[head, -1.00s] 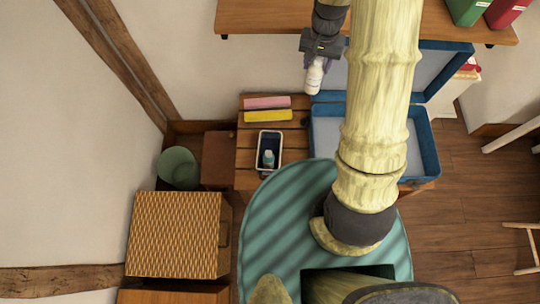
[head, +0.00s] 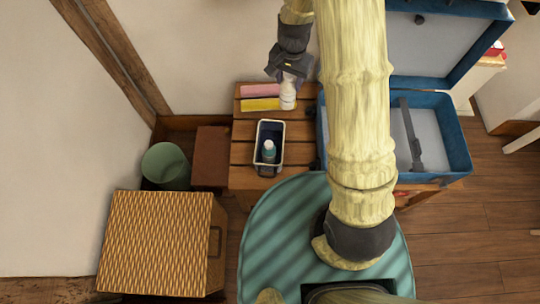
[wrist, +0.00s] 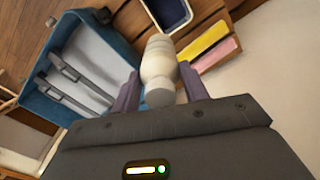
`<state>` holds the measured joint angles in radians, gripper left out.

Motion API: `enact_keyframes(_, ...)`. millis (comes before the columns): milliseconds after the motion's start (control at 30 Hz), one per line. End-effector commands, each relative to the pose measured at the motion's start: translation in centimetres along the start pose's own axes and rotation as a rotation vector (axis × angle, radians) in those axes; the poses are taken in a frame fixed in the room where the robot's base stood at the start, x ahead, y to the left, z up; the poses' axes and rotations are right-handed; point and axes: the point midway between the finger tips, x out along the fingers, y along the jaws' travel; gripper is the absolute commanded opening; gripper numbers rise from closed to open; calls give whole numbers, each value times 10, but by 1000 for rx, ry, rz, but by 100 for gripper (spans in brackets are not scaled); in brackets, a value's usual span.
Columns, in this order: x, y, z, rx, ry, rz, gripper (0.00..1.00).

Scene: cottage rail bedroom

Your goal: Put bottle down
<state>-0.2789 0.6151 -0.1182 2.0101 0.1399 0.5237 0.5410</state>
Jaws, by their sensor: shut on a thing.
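A white bottle (head: 288,93) hangs below my gripper (head: 289,76) in the head view, over the right part of the slatted wooden bench (head: 243,153). In the wrist view the bottle (wrist: 158,68) sits between the two purple-grey fingers of my gripper (wrist: 160,88), which are shut on it. It looks about upright in the head view. I cannot tell whether its base touches the bench.
A pink block (head: 261,90) and a yellow block (head: 260,104) lie just left of the bottle. A small bin (head: 259,128) holding another bottle (head: 268,151) stands nearer. An open blue suitcase (head: 457,139) lies to the right. Bare slats show between.

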Motion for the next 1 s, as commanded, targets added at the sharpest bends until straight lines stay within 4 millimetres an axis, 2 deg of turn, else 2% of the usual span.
enact_keyframes(33,23,-4,3,6,1,0,0)
enact_keyframes(400,106,-30,23,75,1,0,0)
enact_keyframes(500,123,-36,28,92,1,-1,0)
enact_keyframes(633,132,-40,32,107,2,-1,0)
enact_keyframes(1000,132,-40,33,111,1,-1,0)
